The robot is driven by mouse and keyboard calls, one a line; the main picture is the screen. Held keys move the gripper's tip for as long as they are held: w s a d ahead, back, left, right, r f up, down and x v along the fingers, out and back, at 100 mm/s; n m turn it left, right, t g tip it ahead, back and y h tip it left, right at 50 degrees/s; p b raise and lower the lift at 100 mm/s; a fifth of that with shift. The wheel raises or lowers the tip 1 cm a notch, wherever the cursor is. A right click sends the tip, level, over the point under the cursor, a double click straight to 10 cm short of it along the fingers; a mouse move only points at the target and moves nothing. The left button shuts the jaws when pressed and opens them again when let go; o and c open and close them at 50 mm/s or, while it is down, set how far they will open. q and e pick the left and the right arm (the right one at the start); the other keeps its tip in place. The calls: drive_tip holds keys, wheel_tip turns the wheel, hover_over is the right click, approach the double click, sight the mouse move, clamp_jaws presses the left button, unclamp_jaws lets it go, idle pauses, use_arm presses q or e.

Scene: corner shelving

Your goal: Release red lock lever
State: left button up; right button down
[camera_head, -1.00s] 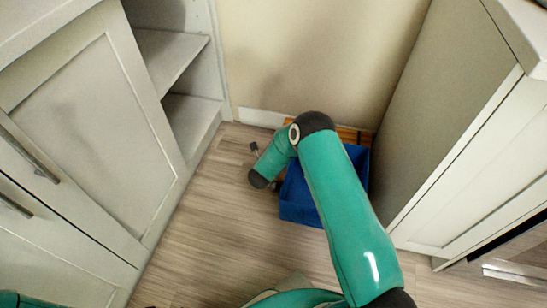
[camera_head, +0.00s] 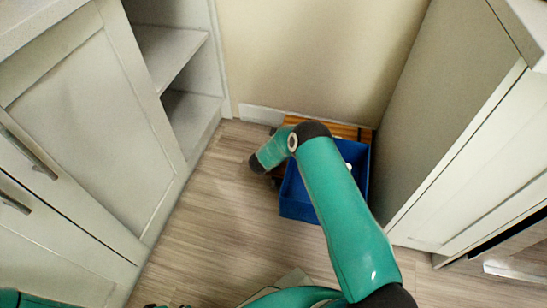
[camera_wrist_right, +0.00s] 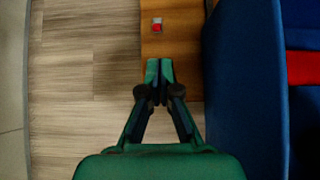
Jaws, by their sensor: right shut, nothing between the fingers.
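A small red lever (camera_wrist_right: 157,27) sits in a pale fitting on a wooden board in the right wrist view. My right gripper (camera_wrist_right: 160,70) is shut and empty. In that view its fingertips lie over the board, just below the red lever and apart from it in the picture. The depth between them is hard to tell. In the head view my right arm hides the lever and the gripper. My left gripper cannot be made out.
A blue bin (camera_head: 300,205) stands right beside the wooden board (camera_head: 350,131); the board (camera_wrist_right: 182,40) lies along its wall in the wrist view. A red thing (camera_wrist_right: 303,68) lies inside. Cabinets flank the corner; the wooden floor (camera_head: 215,230) at left is clear.

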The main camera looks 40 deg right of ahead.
drive_tip(key=b+x, duration=0.2)
drive_tip(key=x, duration=0.4)
drive_tip(key=shift+s+f+b, duration=0.1)
drive_tip(key=shift+b, duration=0.2)
drive_tip(key=shift+w+d+f, duration=0.25)
drive_tip(key=shift+w+f, duration=0.05)
